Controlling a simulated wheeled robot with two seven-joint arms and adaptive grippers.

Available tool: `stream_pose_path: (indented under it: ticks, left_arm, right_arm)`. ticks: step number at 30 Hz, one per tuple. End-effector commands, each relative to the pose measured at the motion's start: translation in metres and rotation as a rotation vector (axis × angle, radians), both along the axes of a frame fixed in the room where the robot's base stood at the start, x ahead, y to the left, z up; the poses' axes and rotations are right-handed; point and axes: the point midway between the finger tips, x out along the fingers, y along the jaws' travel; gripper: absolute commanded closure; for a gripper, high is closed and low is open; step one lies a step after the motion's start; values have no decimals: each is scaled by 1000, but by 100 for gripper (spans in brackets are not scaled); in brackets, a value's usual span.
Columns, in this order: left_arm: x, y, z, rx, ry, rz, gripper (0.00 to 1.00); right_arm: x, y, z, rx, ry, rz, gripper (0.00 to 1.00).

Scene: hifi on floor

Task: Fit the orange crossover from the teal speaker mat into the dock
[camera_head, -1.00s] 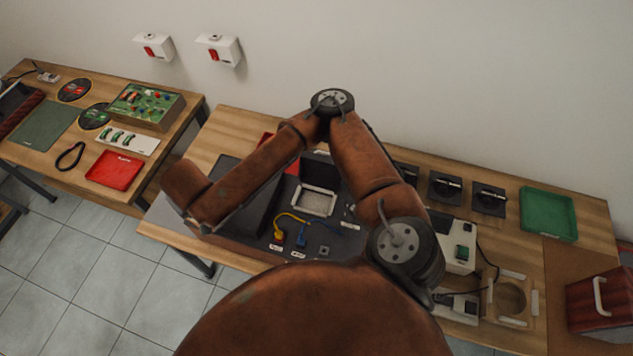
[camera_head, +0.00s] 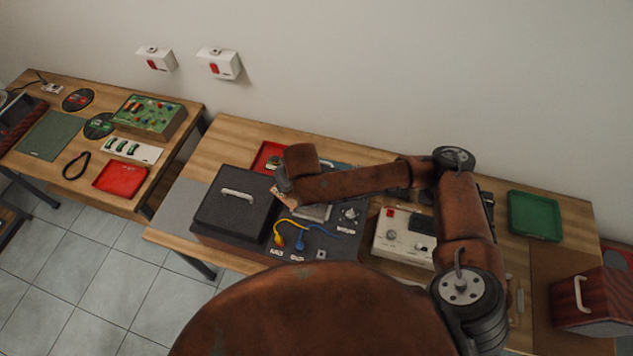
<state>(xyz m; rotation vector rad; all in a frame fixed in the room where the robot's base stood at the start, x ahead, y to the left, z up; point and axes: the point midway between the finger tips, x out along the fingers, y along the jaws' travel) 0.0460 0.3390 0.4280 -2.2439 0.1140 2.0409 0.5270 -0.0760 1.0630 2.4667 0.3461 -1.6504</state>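My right arm reaches in from the lower right across the workbench, with its gripper (camera_head: 284,186) pointing down beside the dark box. The fingers are mostly hidden under the wrist. A small pale tan and orange patch shows at the fingers, and I cannot tell whether it is the crossover in the grip. The likely dock is a pale-rimmed recess (camera_head: 316,212) in the dark panel, just right of the gripper and partly covered by the arm. A teal surface (camera_head: 346,167) shows behind the forearm, possibly the speaker mat. My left gripper is out of view.
A dark box with a handle (camera_head: 236,205) stands left of the recess. Yellow (camera_head: 280,238) and blue (camera_head: 301,241) plugs lie in front. A red tray (camera_head: 266,155) is behind, a white instrument (camera_head: 404,237) to the right, and a green tray (camera_head: 534,215) farther right.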

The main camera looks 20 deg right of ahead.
Motion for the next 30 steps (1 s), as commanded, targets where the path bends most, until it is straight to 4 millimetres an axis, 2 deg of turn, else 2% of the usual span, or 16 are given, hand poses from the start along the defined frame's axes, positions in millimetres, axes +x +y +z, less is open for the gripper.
stream_pose_path:
  ticks: [1, 3, 9, 12, 19, 30]
  left_arm:
    - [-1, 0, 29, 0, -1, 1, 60]
    - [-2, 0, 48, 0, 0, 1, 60]
    - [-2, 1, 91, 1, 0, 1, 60]
    - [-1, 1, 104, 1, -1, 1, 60]
    - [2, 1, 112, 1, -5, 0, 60]
    - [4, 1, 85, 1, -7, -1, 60]
  right_arm:
    - [-1, -8, 7, 1, 9, 44, 100]
    - [-1, -17, 1, 2, 9, 119, 100]
    - [-7, -44, -17, 1, 6, 304, 100]
    - [-11, -55, -26, 1, 4, 369, 100]
    - [-16, -66, -38, 0, -1, 436, 100]
    - [-16, -66, -63, -1, -1, 439, 100]
